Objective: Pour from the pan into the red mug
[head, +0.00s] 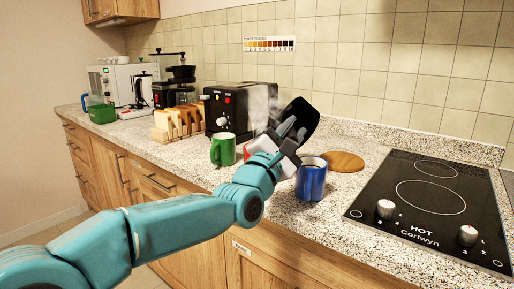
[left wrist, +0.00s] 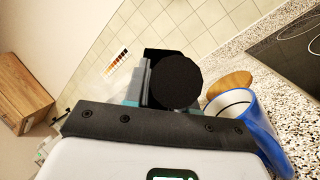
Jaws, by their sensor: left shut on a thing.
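My left gripper (head: 290,133) is shut on the black pan (head: 303,114) and holds it above the counter, between the toaster and the blue mug. The pan is tipped steeply. In the left wrist view a round black part (left wrist: 178,82), seemingly of the pan or its handle, shows by the gripper fingers (left wrist: 142,84). The red mug (head: 240,149) is mostly hidden behind my left gripper; only a small red patch shows beside the green mug. I cannot see inside the red mug or the pan, or any stream between them. My right gripper is out of view.
A blue mug (head: 311,180) with dark contents stands close below my gripper; it also shows in the left wrist view (left wrist: 262,125). A green mug (head: 222,150), black toaster (head: 226,110), bread rack (head: 177,124), round board (head: 344,161) and hob (head: 428,203) surround it.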

